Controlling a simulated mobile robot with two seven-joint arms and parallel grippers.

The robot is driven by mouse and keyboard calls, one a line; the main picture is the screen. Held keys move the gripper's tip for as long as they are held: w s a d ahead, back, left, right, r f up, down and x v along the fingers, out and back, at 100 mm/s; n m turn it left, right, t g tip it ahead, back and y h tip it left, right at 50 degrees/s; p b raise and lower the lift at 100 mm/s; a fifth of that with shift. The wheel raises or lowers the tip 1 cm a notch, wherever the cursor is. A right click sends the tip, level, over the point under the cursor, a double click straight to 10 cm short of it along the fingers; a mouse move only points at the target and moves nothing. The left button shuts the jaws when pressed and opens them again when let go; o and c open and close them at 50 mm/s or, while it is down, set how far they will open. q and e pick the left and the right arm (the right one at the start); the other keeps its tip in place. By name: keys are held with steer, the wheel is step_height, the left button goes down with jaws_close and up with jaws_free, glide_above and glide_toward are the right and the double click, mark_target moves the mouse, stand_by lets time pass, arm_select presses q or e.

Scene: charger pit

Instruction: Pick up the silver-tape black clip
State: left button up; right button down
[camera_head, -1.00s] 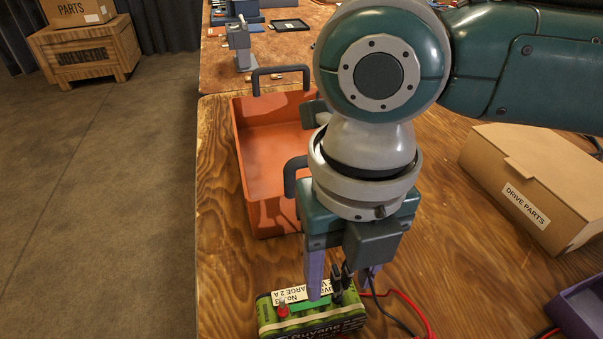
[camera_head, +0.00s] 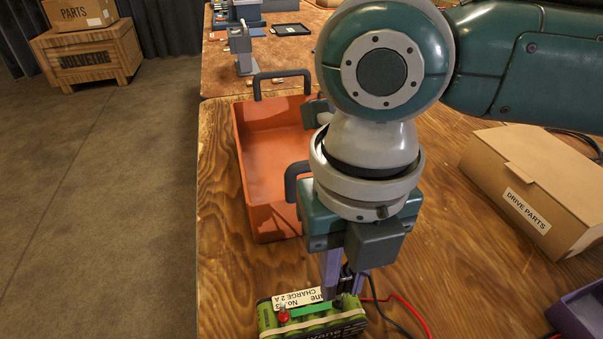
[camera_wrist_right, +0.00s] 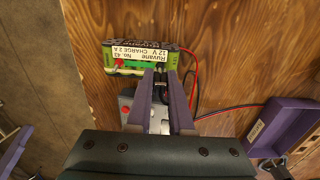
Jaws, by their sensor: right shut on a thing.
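The green battery pack (camera_head: 312,317) with a white label lies at the bottom of the head view, a red terminal on its left and a dark one on its right. My right gripper (camera_head: 344,290) points down at the pack's right end, its purple fingers shut on a black clip (camera_head: 347,272). In the right wrist view the clip (camera_wrist_right: 161,88) sits between the fingers, beside the pack (camera_wrist_right: 120,66). A silvery band (camera_wrist_right: 157,120) shows between the fingers there. Whether the clip touches the pack is unclear. A purple part, perhaps my left gripper (camera_wrist_right: 13,152), is cropped at lower left.
An orange bin (camera_head: 272,160) with dark handles stands behind the gripper. A cardboard box (camera_head: 530,180) and a purple tray (camera_head: 580,310) stand to the right. Red and black cables (camera_head: 395,305) run right from the pack. A grey block with a red button (camera_wrist_right: 124,125) is near the fingers.

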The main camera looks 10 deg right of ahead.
mark_target(344, 270)
step_height(344, 270, up, 20)
steer(key=p, duration=0.4)
steer(key=shift+f, duration=0.2)
